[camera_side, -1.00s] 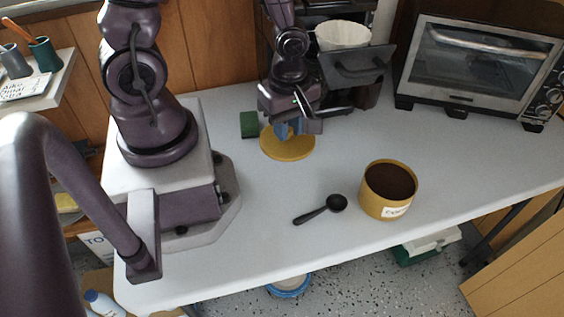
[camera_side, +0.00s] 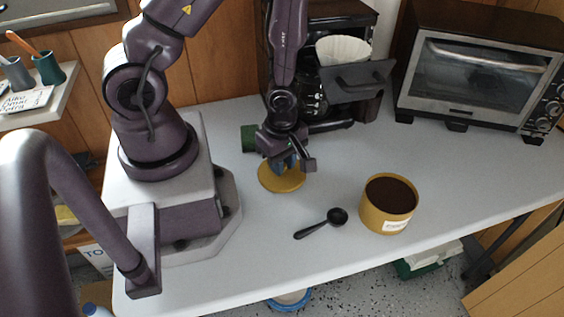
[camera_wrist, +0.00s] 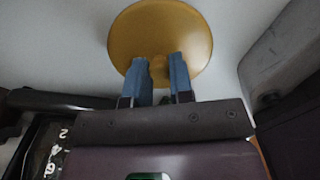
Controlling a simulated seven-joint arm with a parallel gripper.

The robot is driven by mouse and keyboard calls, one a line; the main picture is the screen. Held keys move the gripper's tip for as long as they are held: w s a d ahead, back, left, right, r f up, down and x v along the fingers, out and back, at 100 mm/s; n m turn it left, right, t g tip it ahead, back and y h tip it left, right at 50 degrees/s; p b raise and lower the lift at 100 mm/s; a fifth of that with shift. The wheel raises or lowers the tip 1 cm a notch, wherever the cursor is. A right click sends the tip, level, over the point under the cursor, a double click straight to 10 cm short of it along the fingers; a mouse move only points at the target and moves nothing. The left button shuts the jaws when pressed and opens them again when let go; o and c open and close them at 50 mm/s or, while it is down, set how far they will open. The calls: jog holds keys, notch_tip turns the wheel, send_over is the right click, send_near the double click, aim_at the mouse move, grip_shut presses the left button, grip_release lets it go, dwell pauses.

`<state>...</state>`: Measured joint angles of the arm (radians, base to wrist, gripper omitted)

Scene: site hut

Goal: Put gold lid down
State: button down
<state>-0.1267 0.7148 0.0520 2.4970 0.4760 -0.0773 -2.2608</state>
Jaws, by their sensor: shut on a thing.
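The gold lid (camera_side: 282,181) is a round disc with a small knob, flat and level low over the white table left of centre. I cannot tell whether it touches the tabletop. My gripper (camera_side: 286,164) points down over it, with its blue fingers shut on the knob. In the wrist view, the lid (camera_wrist: 150,24) fills the top middle, with the knob between the fingertips (camera_wrist: 159,68). The gold canister (camera_side: 374,217) stands open to the right, full of dark brown coffee, with a white label on its front.
A black scoop (camera_side: 322,224) lies between lid and canister. A green object (camera_side: 249,138) sits just behind the lid. The coffee maker (camera_side: 352,80) stands behind my gripper, and a toaster oven (camera_side: 480,75) at the back right. The table (camera_side: 450,180) is clear right of the canister.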

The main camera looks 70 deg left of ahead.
jog(key=shift+f, duration=0.3)
jog(key=c, duration=1)
grip_release()
jog(key=shift+f, duration=0.1)
notch_tip(320, 180, up, 12)
